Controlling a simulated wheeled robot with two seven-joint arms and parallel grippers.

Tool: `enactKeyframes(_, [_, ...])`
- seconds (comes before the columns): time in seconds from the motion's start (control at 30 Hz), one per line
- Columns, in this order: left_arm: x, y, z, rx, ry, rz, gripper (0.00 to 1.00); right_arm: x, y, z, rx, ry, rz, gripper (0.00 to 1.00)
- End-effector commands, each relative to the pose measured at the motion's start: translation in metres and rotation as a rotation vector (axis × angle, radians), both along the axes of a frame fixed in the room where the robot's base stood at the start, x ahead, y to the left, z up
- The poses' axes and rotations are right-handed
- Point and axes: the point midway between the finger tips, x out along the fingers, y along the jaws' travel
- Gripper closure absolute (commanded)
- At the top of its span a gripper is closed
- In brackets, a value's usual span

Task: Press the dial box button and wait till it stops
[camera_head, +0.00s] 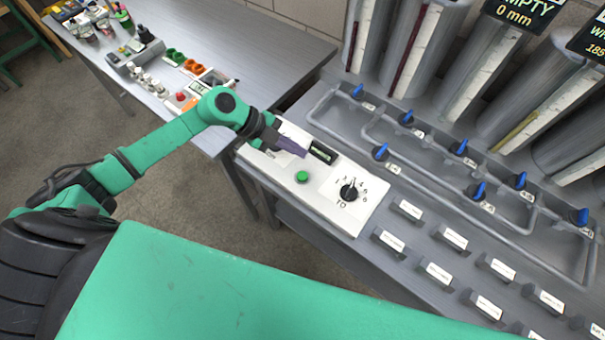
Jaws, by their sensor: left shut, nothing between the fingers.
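The dial box is a white panel (330,208) on the near left part of the grey bench. It carries a round green button (302,177), a black dial knob (348,191) with numbers around it and a dark display window (323,152). My left gripper (303,153) is shut and empty. It is over the far left part of the box, beside the display and a little beyond the green button. The button is uncovered, and the gripper appears apart from it. I cannot read the display. My right gripper is not in view.
Pipes with blue valves (380,152) and several grey cylinders stand behind and right of the box. Small labelled blocks (388,240) sit to its right. A second table (270,50) at the back left holds bottles and small parts.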

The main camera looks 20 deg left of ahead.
Motion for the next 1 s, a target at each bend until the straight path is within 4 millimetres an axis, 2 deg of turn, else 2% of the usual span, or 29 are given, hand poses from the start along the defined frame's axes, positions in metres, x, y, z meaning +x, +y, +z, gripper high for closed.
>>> enactKeyframes(0.17, [0.000,-0.001,-0.011,-0.003,-0.001,0.000,1.00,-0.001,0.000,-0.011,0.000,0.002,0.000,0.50])
enactKeyframes(0.57, [0.000,-0.001,-0.069,-0.005,-0.002,0.001,1.00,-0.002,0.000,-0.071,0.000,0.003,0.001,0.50])
enactKeyframes(0.77, [0.000,-0.001,-0.087,-0.004,-0.001,0.000,1.00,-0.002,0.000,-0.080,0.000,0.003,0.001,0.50])
enactKeyframes(1.0, [0.000,-0.001,-0.088,-0.004,-0.001,0.000,1.00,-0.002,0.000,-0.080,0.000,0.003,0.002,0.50])
